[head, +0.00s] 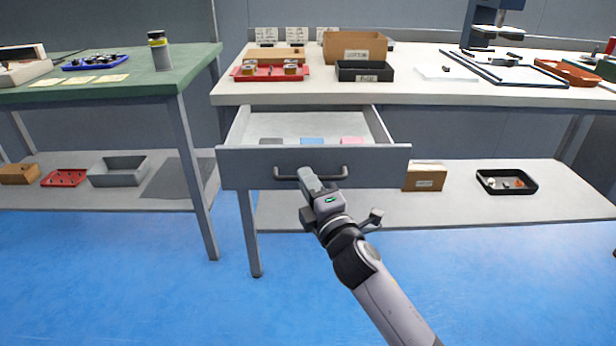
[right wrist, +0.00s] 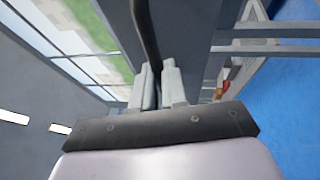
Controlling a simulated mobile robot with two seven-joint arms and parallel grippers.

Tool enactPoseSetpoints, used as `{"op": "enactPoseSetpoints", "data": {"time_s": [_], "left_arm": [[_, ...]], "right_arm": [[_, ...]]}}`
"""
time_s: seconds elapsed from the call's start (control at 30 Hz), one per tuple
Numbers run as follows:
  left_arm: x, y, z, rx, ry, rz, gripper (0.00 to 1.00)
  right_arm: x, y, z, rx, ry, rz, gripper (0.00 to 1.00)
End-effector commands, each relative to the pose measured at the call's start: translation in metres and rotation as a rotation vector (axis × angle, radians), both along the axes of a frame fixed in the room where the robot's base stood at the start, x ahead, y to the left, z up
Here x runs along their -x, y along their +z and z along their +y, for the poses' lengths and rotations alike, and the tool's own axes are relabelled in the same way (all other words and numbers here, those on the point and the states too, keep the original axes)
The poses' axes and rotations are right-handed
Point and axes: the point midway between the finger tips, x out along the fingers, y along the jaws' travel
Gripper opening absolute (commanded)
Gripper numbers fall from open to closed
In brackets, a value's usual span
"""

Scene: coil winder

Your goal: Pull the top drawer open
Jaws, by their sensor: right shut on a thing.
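The grey top drawer (head: 235,167) hangs under the white workbench and stands pulled out, so its inside shows in the head view. Grey, blue and pink items lie inside near the front. A dark bar handle (head: 331,174) runs across the drawer front. In the right wrist view the dark handle (right wrist: 145,35) passes between the fingers of my right gripper (right wrist: 156,72). My left gripper is in neither view.
The white workbench (head: 440,93) carries a red tray (head: 262,76), a cardboard box (head: 355,46) and a black bin (head: 364,71). A green table (head: 130,88) stands at the left. The lower shelf (head: 380,207) holds a carton (head: 425,176) and a black tray (head: 507,190). The blue floor in front is clear.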

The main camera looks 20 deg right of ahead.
Motion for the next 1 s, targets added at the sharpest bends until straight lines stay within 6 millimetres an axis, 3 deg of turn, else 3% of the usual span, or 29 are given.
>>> {"op": "enactPoseSetpoints", "data": {"time_s": [0.6, 0.63, 0.7, 1.0], "left_arm": [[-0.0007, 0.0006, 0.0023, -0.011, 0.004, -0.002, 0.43], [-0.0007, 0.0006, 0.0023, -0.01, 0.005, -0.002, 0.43], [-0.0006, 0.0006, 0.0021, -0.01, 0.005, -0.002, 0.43], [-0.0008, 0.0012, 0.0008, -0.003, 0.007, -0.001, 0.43]], "right_arm": [[0.0044, 0.0002, 0.0005, 0.001, -0.002, 0.0, 0.0], [0.0044, 0.0002, 0.0005, 0.001, -0.002, 0.0, 0.19], [0.0044, 0.0002, 0.0006, 0.001, -0.002, 0.0, 0.37], [0.0051, 0.0, 0.0009, 0.001, -0.001, 0.0, 0.37]]}}
